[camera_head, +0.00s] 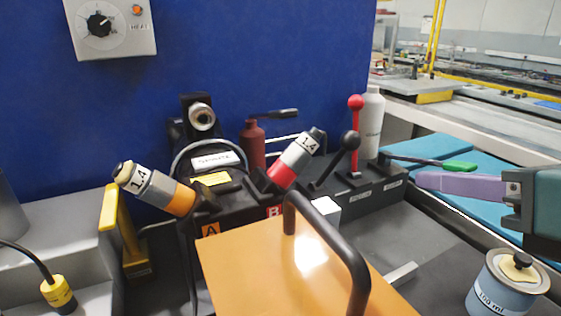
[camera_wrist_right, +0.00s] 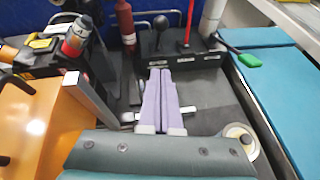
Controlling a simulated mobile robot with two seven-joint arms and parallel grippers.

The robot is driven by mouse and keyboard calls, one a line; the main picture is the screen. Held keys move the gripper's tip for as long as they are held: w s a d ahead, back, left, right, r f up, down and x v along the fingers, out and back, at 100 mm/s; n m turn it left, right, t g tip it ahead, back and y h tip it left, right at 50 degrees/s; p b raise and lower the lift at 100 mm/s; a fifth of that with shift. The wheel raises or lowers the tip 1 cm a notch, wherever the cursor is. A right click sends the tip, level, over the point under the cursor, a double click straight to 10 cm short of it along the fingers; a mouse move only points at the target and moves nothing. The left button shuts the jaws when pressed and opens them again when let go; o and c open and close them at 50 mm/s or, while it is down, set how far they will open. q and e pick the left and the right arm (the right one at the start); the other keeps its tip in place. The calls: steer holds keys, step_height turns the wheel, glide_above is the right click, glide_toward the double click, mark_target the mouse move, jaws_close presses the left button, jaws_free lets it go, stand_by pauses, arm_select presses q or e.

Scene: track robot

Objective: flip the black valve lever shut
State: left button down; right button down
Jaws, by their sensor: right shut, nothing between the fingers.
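A black lever with a round knob (camera_head: 350,140) stands tilted up to the right on a dark valve box (camera_head: 375,184). It also shows in the right wrist view (camera_wrist_right: 160,23), beyond my fingers. On the same box are an upright red lever (camera_head: 355,120) and a lever with a green grip (camera_head: 459,166) lying to the right. My right gripper (camera_head: 418,181) comes in from the right, its purple fingers shut and empty, apart from the black lever. In the wrist view its tips (camera_wrist_right: 160,71) point toward the box's front. My left gripper is out of view.
An orange panel with a black bar handle (camera_head: 340,245) stands front centre. Two grey cylinders marked 1.4, one with an orange band (camera_head: 160,190) and one with a red band (camera_head: 295,160), stand left of the lever. A lidded can (camera_head: 505,290) sits at lower right.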

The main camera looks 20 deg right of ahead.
stand_by(0.3)
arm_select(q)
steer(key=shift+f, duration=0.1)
arm_select(e)
steer(key=shift+f, duration=0.1)
arm_select(q)
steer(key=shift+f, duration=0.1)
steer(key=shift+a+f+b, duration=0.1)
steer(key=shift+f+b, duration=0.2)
steer(key=shift+b, duration=0.05)
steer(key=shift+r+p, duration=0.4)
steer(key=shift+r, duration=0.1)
arm_select(e)
steer(key=w+r+x, duration=0.1)
steer(key=r+x, duration=0.1)
steer(key=x, duration=1)
steer(key=shift+w, duration=0.45)
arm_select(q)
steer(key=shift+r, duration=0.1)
arm_select(e)
steer(key=shift+d+r, duration=0.1)
steer(key=shift+r, duration=0.05)
